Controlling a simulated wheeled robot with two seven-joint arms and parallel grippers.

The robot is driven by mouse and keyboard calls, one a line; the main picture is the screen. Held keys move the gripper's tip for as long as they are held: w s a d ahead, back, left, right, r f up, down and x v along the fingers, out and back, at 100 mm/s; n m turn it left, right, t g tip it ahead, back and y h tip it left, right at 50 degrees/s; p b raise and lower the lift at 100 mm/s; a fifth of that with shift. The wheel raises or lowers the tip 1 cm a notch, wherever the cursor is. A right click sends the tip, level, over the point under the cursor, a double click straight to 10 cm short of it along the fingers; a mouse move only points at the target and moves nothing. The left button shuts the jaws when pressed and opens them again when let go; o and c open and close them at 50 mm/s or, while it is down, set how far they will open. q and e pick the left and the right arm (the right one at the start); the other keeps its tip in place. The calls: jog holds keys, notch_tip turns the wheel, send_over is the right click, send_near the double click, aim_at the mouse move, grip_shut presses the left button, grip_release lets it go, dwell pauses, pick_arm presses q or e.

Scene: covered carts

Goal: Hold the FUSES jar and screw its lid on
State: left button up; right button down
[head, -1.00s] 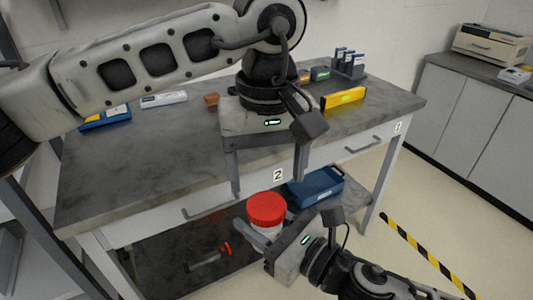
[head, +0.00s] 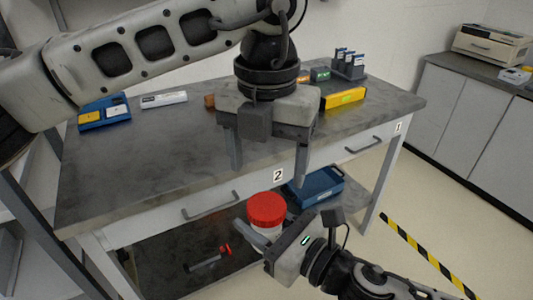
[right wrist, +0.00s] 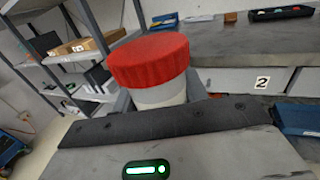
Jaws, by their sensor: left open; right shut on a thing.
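The jar (head: 265,233) is white with a red lid (head: 267,209) on top, and it is held upright in front of the cart. In the right wrist view the jar's pale body (right wrist: 160,95) shows under the ribbed red lid (right wrist: 148,58); no FUSES label is visible. I cannot tell whether the lid is tight. My right gripper (head: 262,232) is shut on the jar body. My left gripper (head: 268,175) is open and empty, pointing down, with its fingers apart above the lid and not touching it.
The grey cart top (head: 150,175) lies behind, with a blue case (head: 104,114), a yellow level (head: 343,98) and a battery rack (head: 349,64). A blue bin (head: 316,187) and a red-ended tool (head: 208,258) are on the lower shelf. Drawer handles (head: 210,206) stick out near the jar.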

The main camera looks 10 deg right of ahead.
aim_at(267, 205)
pick_arm(q)
jog(key=n, duration=0.5)
jog(key=shift+r, duration=0.15)
jog(key=n, duration=0.5)
jog(key=shift+r, duration=0.15)
jog(key=shift+f, duration=4.05)
